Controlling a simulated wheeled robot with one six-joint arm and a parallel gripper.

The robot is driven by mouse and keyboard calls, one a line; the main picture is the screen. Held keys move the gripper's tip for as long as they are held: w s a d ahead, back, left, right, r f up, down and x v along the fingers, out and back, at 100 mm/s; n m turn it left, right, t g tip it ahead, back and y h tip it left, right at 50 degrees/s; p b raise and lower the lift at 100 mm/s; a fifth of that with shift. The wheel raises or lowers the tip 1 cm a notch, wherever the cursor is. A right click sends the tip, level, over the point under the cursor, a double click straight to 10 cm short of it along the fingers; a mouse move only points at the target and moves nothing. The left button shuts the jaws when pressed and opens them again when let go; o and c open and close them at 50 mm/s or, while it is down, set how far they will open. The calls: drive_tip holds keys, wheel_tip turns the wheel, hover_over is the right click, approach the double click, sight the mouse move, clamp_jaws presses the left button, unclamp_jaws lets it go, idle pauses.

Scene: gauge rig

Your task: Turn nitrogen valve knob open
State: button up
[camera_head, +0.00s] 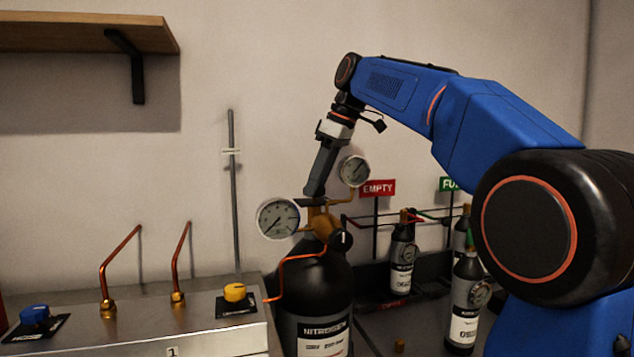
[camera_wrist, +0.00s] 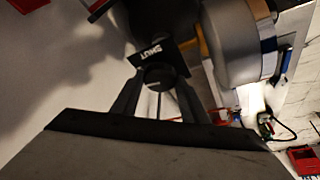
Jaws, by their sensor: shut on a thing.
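The black nitrogen cylinder (camera_head: 325,285) stands upright, with a brass valve and regulator (camera_head: 320,222) on top. My gripper (camera_head: 314,193) reaches down onto the top of that valve. In the wrist view, my gripper (camera_wrist: 157,85) is shut on a dark round valve knob (camera_wrist: 158,73), one finger on each side. A black plate reading SHUT (camera_wrist: 151,53) lies just beyond the knob. Two round gauges, the left (camera_head: 278,218) and the upper right (camera_head: 354,171), flank the valve. The fingers and small size hide the knob's turn angle in the head view.
A steel bench (camera_head: 150,330) at left carries a yellow knob (camera_head: 235,292), a blue knob (camera_head: 35,315) and copper pipes. Small cylinders stand at right in a rack with an EMPTY sign (camera_head: 377,188). A wooden shelf (camera_head: 80,35) hangs upper left.

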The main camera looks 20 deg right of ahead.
drive_tip(key=shift+w+n+g, duration=0.1)
drive_tip(key=shift+n+g, duration=0.3)
drive_tip(key=shift+n, duration=0.4)
drive_tip(key=o, duration=1.1)
drive_tip(key=shift+c, duration=0.2)
drive_tip(key=shift+d+r, duration=0.1)
drive_tip(key=v, duration=1.1)
drive_tip(key=shift+d+r, duration=0.2)
drive_tip(key=shift+r, duration=0.15)
